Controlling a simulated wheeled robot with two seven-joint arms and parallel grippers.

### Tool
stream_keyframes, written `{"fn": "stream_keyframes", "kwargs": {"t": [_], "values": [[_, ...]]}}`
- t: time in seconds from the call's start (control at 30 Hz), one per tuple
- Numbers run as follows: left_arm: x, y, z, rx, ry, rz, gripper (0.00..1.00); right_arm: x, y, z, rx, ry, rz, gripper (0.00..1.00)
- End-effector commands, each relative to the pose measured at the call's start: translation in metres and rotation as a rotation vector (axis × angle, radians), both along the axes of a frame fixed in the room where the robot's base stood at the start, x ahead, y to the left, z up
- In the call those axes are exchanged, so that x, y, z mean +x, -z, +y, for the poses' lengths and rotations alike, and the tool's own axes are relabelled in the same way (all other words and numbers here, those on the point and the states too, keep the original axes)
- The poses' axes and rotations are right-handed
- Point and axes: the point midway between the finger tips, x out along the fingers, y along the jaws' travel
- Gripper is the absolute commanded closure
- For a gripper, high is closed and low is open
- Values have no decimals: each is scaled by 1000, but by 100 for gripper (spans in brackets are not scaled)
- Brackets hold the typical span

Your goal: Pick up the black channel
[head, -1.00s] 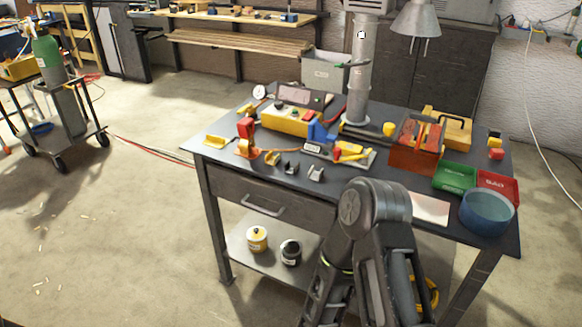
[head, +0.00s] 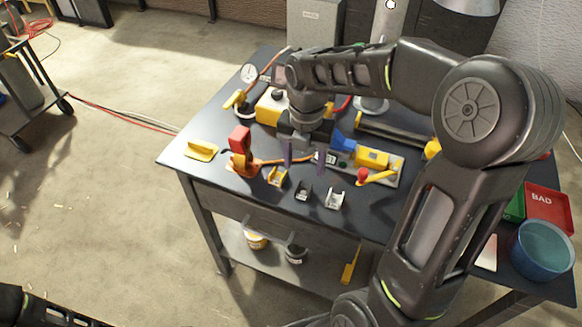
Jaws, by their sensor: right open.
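The black channel (head: 303,191) is a small dark U-shaped piece lying on the dark workbench top (head: 228,180), near its front edge. It sits between a yellow channel (head: 277,177) on its left and a light grey channel (head: 335,198) on its right. My right gripper (head: 304,160) points down over the bench behind the black channel. Its two thin fingers are apart with nothing seen between them, and it does not touch the channel. A dark piece of my left arm shows in the bottom left corner; the left gripper is out of view.
A red and orange clamp-like tool (head: 241,150) stands left of the channels. A fixture with a blue block and red-knobbed yellow lever (head: 372,165) stands to the right. A red BAD bin (head: 548,207) and blue bowl (head: 543,250) are at the far right.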

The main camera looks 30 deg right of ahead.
Motion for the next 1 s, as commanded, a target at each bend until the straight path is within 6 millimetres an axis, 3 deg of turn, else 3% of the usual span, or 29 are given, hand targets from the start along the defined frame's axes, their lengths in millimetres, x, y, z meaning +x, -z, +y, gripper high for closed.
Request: {"fn": "stream_keyframes", "kwargs": {"t": [0.27, 0.53, 0.87, 1.0], "values": [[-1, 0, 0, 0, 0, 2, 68, -1, 1, 0, 0, -3, 2, 42], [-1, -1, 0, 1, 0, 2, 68, -1, 24, 1, 0, -3, 4, 42], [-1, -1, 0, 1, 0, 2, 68, -1, 28, 1, 1, -2, 2, 42], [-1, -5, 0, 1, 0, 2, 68, -2, 38, 1, 1, -2, 6, 42]]}}
